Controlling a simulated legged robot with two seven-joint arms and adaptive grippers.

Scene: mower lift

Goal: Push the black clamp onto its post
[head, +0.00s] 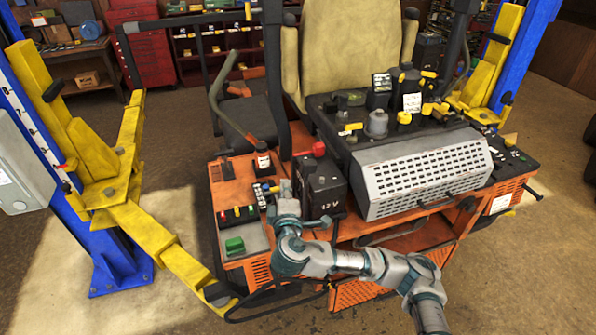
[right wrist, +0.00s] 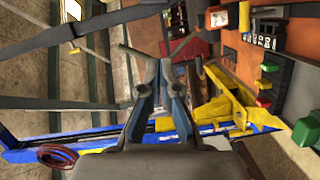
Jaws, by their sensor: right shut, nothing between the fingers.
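The black battery (head: 325,192) marked 12 V stands upright on the orange mower deck. A red clamp (head: 318,149) sits at its top. I cannot make out the black clamp or its post clearly; dark parts lie close together at the battery's top left. My right gripper (head: 284,188) is just left of the battery, above the deck, and its wrist hides part of the deck. In the right wrist view, its fingers (right wrist: 159,75) are shut and empty. My left gripper is not in view.
A control strip with red, yellow and green buttons (head: 238,213) and a green switch (head: 235,244) lie left of my gripper. A perforated metal cover (head: 425,179) is right of the battery. A yellow lift arm (head: 165,245) stands at left.

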